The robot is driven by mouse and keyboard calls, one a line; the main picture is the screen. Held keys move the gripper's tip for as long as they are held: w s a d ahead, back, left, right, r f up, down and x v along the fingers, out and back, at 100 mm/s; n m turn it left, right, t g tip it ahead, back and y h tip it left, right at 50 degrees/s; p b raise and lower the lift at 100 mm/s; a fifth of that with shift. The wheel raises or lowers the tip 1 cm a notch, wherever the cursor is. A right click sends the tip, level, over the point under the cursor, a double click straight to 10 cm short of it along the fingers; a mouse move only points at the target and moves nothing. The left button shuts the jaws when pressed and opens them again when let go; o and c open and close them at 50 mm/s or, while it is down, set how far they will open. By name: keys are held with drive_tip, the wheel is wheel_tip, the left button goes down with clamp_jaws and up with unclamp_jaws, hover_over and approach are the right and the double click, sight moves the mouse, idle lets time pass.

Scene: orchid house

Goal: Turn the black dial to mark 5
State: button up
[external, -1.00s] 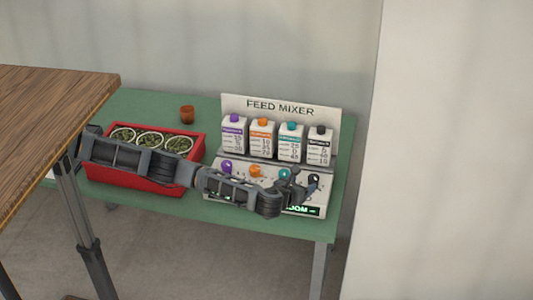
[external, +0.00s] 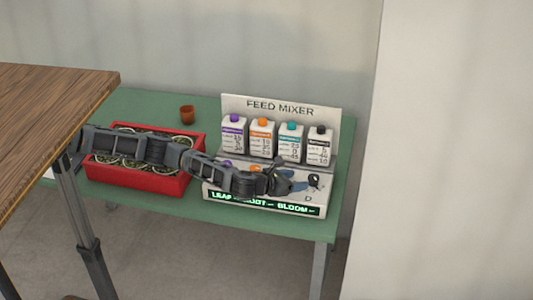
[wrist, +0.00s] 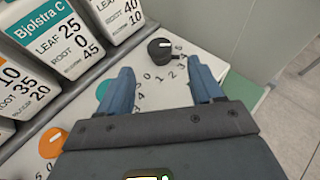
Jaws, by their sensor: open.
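The black dial (wrist: 160,50) sits on the white sloped panel, just beyond my fingertips in the wrist view. It has a white pointer line on top, toward its upper right side. Small printed numbers ring it, with a 6 visible to its right; I cannot tell exactly which mark the pointer meets. In the external view the black dial (external: 314,180) is at the panel's right end. My gripper (wrist: 160,78) is open and empty, its two blue-grey fingers apart and short of the dial. In the external view my gripper (external: 288,183) is left of the dial.
The teal dial (wrist: 102,90) and orange dial (wrist: 52,143) lie to the left in the wrist view. Several cartons (external: 290,142) stand behind the panel. A red tray (external: 150,183) of potted plants sits left on the green table (external: 240,222).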

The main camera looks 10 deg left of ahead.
sight(312, 179)
drive_tip(key=shift+b+x, duration=0.5)
drive_tip(key=shift+x, duration=2.9)
drive_tip(key=shift+c, duration=0.3)
drive_tip(key=c, duration=1)
drive_tip(key=shift+o, duration=0.2)
drive_tip(key=shift+s+d+n+t+y, duration=0.15)
drive_tip(key=shift+d+n+t+y, duration=0.1)
drive_tip(key=shift+n+t+y, duration=0.6)
drive_tip(key=n+y+b, duration=0.2)
drive_tip(key=b, duration=0.1)
drive_tip(key=shift+d+f+t, duration=0.15)
drive_tip(key=shift+f+t, duration=0.05)
drive_tip(key=shift+t, duration=0.05)
drive_tip(key=shift+r+n+y+b, duration=0.1)
drive_tip(key=shift+n+y+b, duration=0.4)
drive_tip(key=shift+b, duration=0.35)
drive_tip(key=shift+r, duration=0.1)
